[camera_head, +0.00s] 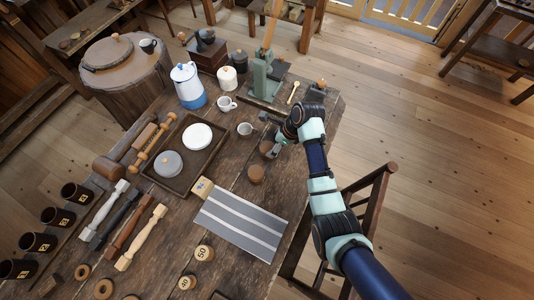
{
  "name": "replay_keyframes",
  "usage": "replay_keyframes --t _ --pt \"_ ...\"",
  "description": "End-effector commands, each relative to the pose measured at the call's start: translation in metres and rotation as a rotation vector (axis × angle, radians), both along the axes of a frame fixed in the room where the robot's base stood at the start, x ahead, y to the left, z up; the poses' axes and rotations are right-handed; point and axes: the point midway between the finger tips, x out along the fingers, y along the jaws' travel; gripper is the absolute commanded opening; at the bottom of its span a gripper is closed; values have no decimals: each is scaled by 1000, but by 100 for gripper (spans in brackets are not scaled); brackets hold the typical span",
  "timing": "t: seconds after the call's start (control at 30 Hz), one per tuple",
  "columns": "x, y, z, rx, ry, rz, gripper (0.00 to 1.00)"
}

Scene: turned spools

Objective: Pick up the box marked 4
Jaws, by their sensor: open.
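A small light wooden block (203,188) with a dark mark on top sits at the upper left corner of a grey striped mat (240,222); the mark is too small to read. Several dark round containers with tan number labels stand in a row at the left, one of them here (62,217); I cannot tell which, if any, bears a 4. My gripper (267,135) is open above the right part of the table, up and right of the block and apart from it. Nothing shows between its fingers.
A tray (218,140) holds a white disc and a grey lidded disc. A brown round piece (256,174) stands below my gripper. Mugs, a blue-white pot (188,86) and a green tool (265,78) stand behind. Turned spindles (140,238) lie left; round numbered pieces (204,253) stand in front.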

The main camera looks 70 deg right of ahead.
Motion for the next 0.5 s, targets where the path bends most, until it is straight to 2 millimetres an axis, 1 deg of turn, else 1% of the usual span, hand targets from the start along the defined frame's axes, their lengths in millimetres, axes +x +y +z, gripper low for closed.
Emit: replay_keyframes --t 0.13,0.27,0.5 --pt "8 2 -20 1 1 4 88" --pt "10 2 -23 -2 0 4 88" --pt "26 6 -62 0 1 5 88"
